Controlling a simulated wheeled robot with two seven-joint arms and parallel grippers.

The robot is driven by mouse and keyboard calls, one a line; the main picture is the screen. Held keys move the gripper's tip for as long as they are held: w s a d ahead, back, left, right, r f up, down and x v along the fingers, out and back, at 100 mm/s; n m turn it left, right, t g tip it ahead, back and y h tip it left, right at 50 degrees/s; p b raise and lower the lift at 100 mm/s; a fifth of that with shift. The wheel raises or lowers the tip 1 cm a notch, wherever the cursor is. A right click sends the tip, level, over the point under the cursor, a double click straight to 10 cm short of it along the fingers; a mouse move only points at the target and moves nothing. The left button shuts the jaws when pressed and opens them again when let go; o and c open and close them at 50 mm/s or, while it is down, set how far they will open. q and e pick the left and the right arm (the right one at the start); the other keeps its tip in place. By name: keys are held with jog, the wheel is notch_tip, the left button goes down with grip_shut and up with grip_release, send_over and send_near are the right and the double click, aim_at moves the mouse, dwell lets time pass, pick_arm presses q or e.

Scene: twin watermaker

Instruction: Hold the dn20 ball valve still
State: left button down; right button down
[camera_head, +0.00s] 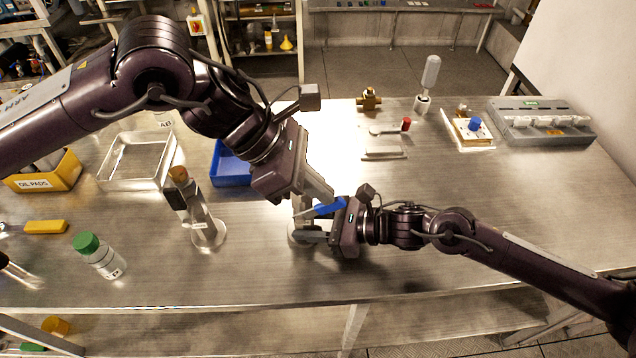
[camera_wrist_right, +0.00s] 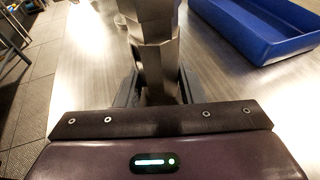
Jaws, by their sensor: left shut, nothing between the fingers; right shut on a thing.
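The dn20 ball valve shows in the head view mainly as its blue lever (camera_head: 330,207), beside the two grippers near the table's middle. Most of its body is hidden there by my grippers. In the right wrist view a grey metal valve body (camera_wrist_right: 155,55) stands between the fingers. My right gripper (camera_head: 312,236) is shut on that body, low over the table; its fingers also show in the right wrist view (camera_wrist_right: 158,88). My left gripper (camera_head: 318,196) is shut and empty, just above and beside the blue lever. Whether it touches the lever is unclear.
A blue tray (camera_head: 232,172) lies behind; it also shows in the right wrist view (camera_wrist_right: 262,45). A red-knobbed part (camera_head: 390,129) and brass fitting (camera_head: 369,99) are behind right. The table's front right is fairly clear.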

aim_at(337, 201)
pick_arm(q)
jog(key=shift+d+f, duration=0.1)
jog(key=shift+d, duration=0.05)
jog(key=shift+s+d+f, duration=0.1)
jog(key=shift+d+f, duration=0.25)
jog(key=shift+d, duration=0.2)
jog(key=shift+s+d+f, duration=0.1)
jog(key=shift+d+f, duration=0.25)
jog(key=shift+d, duration=0.2)
jog(key=shift+x, duration=1.3)
jog(key=shift+d+f, duration=0.1)
jog(key=shift+w+a+r, duration=0.15)
jog(key=shift+a+r, duration=0.2)
jog(key=shift+a, duration=0.45)
notch_tip(337, 201, up, 14)
jog(key=shift+d, duration=0.15)
pick_arm(e)
jog(key=shift+f, duration=0.1)
jog(key=c, duration=0.9)
grip_release()
